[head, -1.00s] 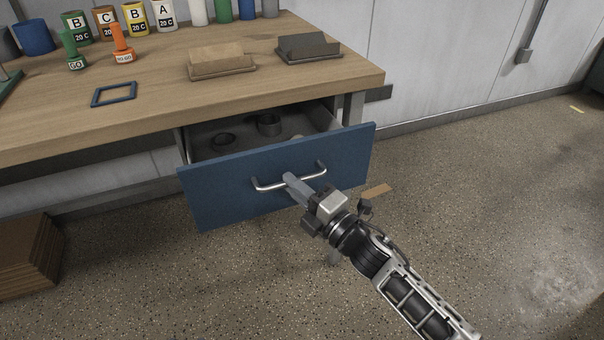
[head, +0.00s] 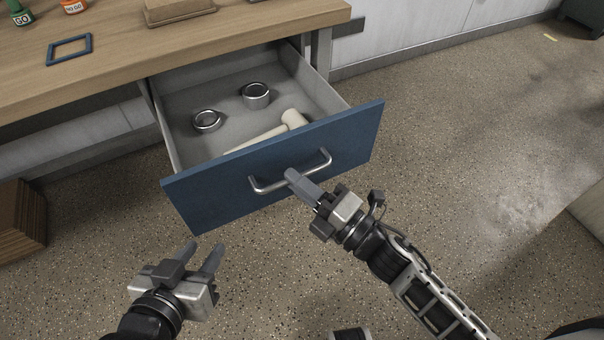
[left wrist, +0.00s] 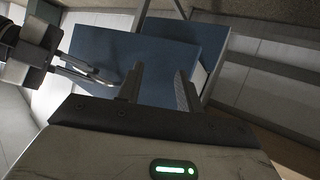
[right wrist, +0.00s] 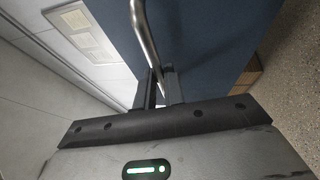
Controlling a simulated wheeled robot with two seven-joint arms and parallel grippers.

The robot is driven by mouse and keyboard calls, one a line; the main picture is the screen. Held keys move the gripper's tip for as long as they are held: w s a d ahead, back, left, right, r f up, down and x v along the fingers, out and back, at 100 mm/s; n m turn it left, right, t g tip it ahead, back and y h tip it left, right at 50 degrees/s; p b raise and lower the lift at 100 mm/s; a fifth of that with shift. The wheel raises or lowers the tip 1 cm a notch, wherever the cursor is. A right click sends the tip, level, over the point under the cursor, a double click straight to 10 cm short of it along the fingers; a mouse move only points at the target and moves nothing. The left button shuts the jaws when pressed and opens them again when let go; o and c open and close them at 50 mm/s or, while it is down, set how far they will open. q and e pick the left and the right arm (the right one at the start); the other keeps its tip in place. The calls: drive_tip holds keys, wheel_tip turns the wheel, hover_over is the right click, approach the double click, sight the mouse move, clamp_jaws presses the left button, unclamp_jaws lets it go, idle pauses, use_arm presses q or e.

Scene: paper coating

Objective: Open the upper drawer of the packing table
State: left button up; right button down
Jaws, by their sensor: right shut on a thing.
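The upper drawer of the packing table has a blue front (head: 220,195) and stands well out from under the wooden top (head: 200,50). Its silver bar handle (head: 324,161) is on the front. My right gripper (head: 292,175) is shut on the handle near its middle; the right wrist view shows the handle (right wrist: 146,35) running between its fingers (right wrist: 160,88). My left gripper (head: 205,252) is open and empty, low in front of the drawer and to its left. The left wrist view shows its spread fingers (left wrist: 158,85) with the blue front beyond.
Inside the drawer lie two metal rings (head: 207,120) (head: 256,94) and a pale mallet (head: 292,120). A blue frame (head: 70,48) lies on the tabletop. A stack of brown boards (head: 20,222) stands on the floor at left. The floor to the right is clear.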

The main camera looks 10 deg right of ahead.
drive_tip(key=c, duration=1.5)
unclamp_jaws()
drive_tip(key=v, duration=1.6)
drive_tip(key=shift+d+b, duration=0.1)
drive_tip(key=shift+b, duration=0.3)
drive_tip(key=shift+w, duration=0.1)
